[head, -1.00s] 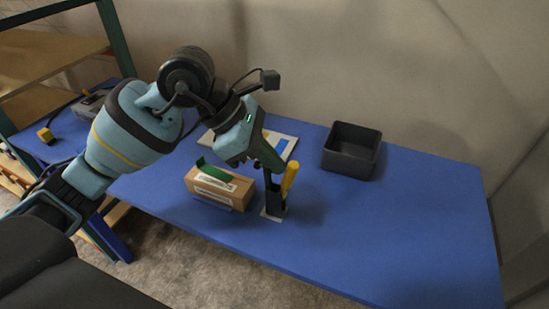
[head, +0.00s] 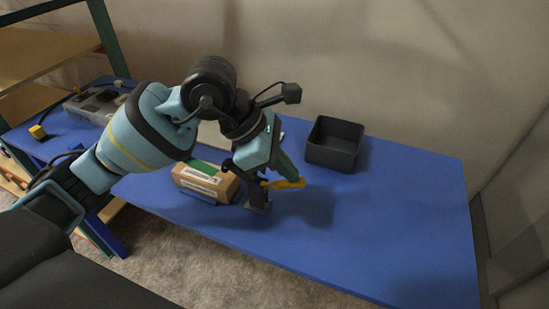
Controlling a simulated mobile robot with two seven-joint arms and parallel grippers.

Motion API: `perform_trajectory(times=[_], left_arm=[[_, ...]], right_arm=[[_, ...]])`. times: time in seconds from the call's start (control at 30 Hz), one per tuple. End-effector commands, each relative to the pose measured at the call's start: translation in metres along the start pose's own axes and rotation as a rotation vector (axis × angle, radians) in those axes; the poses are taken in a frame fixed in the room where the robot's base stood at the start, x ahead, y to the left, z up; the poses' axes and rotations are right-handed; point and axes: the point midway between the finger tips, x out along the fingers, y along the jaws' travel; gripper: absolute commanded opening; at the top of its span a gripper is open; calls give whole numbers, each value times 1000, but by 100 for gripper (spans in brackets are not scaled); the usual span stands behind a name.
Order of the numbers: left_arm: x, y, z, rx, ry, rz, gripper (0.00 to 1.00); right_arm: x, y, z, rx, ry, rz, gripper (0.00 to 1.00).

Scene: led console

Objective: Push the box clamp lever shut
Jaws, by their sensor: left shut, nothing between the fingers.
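The box clamp has a dark upright body (head: 258,196) at the right end of a brown cardboard box (head: 205,184) on the blue table. Its yellow lever (head: 284,184) lies nearly flat and points right, away from the box. My left gripper (head: 294,177) is shut and empty, with its dark green fingertips just above the lever. They look to be touching it, but the contact is hard to make out. My gripper and wrist hide part of the clamp's top. My right gripper is not in view.
A dark open bin (head: 334,145) stands at the back of the blue table (head: 390,220). A grey device (head: 95,103) and a small yellow block (head: 38,132) are at the far left. The table's right side is clear.

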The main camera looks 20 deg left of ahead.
Motion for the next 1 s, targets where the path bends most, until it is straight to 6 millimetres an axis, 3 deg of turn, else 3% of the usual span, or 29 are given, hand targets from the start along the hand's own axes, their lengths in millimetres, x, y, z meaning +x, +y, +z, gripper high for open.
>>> perform_trajectory(times=[0.5, 1.0], left_arm=[[37, -10, 7, 0, 1, -2, 0], [46, -12, 7, 0, 1, -2, 0]], right_arm=[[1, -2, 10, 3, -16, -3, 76], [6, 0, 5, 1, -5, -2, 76]])
